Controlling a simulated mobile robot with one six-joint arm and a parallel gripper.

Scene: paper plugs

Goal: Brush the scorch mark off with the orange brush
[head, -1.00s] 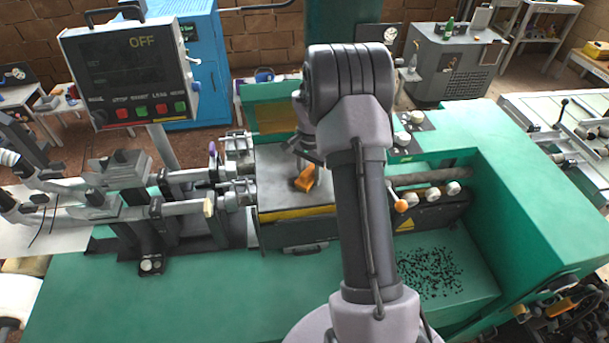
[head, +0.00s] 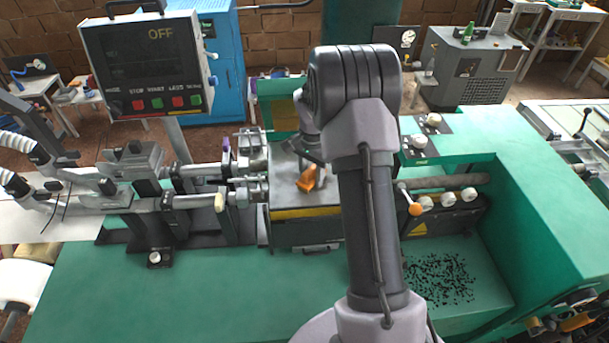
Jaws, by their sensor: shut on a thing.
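My gripper (head: 309,168) is over the grey plate (head: 288,192) in the middle of the green machine, partly behind my own arm. It is shut on the orange brush (head: 308,178), which hangs just above or on the plate; I cannot tell whether it touches. A brownish smudge shows on the plate around the brush, but I cannot tell if it is the scorch mark or a shadow.
A control box (head: 148,65) reading OFF stands at the left. Metal clamps and rods (head: 195,180) lie left of the plate. An orange-knobbed lever (head: 415,208) stands to the right. Black specks (head: 440,280) cover the lower right of the green bed (head: 210,290).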

